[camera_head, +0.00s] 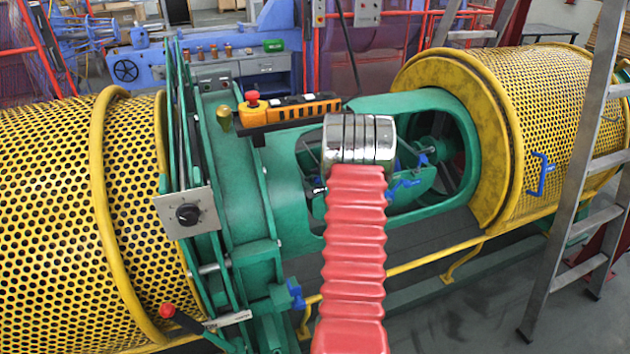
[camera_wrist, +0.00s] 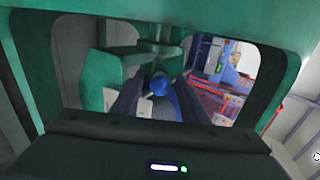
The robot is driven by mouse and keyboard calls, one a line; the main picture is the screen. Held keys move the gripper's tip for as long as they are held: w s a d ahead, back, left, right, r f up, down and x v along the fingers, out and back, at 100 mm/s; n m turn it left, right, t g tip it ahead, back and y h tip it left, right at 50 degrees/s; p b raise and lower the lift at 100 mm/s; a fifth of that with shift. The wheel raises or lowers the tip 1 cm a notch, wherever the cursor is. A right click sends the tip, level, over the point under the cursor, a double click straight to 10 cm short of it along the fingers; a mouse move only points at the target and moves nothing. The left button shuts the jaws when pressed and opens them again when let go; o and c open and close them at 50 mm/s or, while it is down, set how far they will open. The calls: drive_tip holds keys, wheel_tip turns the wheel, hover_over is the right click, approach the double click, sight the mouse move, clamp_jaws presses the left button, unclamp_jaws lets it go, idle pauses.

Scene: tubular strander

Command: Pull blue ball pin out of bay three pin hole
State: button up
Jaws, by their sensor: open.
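The blue ball (camera_wrist: 160,85) of the pin shows in the middle of the wrist view, in front of a green frame part inside the bay. My gripper (camera_wrist: 161,80) is open, with one dark finger on each side of the ball. I cannot tell whether the fingers touch it. The pin's shaft and its hole are hidden. In the head view, my red-sleeved arm reaches to the green bay opening (camera_head: 375,107) and my gripper is hidden. Blue fittings (camera_head: 404,187) show in that opening, right of the arm; I cannot tell whether one is the pin.
Green frame edges (camera_wrist: 175,22) surround the opening in the wrist view. Yellow perforated drums (camera_head: 548,125) flank the bay in the head view. An orange control box (camera_head: 300,110) sits above the opening's left side. A metal ladder (camera_head: 575,190) stands at right.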

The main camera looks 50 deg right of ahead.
drive_tip(key=shift+c, duration=0.4)
clamp_jaws()
drive_tip(key=shift+s+a+r, duration=0.1)
drive_tip(key=shift+s+r, duration=0.05)
drive_tip(key=shift+s, duration=0.05)
drive_tip(key=shift+v, duration=2.5)
drive_tip(key=shift+s+a+r, duration=0.15)
drive_tip(key=shift+s+r, duration=0.15)
drive_tip(key=shift+s, duration=0.05)
drive_tip(key=shift+s+a+r, duration=0.15)
drive_tip(key=shift+s+r, duration=0.05)
drive_tip(key=shift+s, duration=0.05)
drive_tip(key=shift+s+a+r, duration=0.15)
drive_tip(key=shift+s, duration=0.1)
drive_tip(key=shift+s+a+r, duration=0.15)
drive_tip(key=shift+s+r, duration=0.05)
drive_tip(key=shift+s, duration=0.05)
drive_tip(key=shift+s+a+r, duration=0.1)
drive_tip(key=shift+s+a, duration=0.05)
